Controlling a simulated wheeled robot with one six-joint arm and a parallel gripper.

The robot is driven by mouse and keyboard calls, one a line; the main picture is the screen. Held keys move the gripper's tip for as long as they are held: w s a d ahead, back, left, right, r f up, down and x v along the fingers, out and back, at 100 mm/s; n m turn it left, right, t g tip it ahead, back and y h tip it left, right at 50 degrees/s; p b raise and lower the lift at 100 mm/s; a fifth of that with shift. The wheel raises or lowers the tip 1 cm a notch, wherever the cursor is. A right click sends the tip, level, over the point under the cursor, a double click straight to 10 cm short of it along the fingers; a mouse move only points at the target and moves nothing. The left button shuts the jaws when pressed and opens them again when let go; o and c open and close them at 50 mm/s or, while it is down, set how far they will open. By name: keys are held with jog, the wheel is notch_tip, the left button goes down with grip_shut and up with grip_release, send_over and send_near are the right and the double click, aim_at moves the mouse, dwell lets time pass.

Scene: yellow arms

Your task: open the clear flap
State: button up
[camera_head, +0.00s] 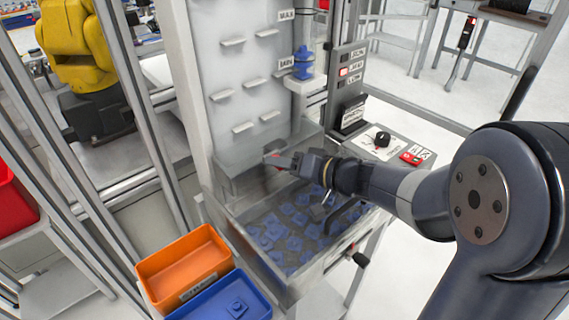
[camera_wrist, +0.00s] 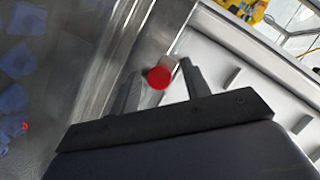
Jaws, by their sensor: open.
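The clear flap (camera_head: 262,215) appears as a see-through panel over the bin of blue parts; its exact edges are hard to make out. My gripper (camera_head: 277,161) reaches in from the right, above the bin's back part, at the foot of the white panel. In the wrist view my gripper (camera_wrist: 160,84) has its fingers apart. A round red knob (camera_wrist: 159,77) shows between the fingertips, in line with them; I cannot tell whether they touch it. My wrist hides part of the bin.
Blue parts (camera_head: 290,229) lie in the bin. An orange bin (camera_head: 186,262) and a blue bin (camera_head: 237,307) stand at front left. The white panel (camera_head: 235,70) with ledges rises behind. A control box with a black knob (camera_head: 382,139) is at right. A yellow arm (camera_head: 78,45) stands behind posts.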

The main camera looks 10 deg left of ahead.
jog(key=shift+c, duration=0.3)
grip_shut()
jog(key=shift+r, duration=0.1)
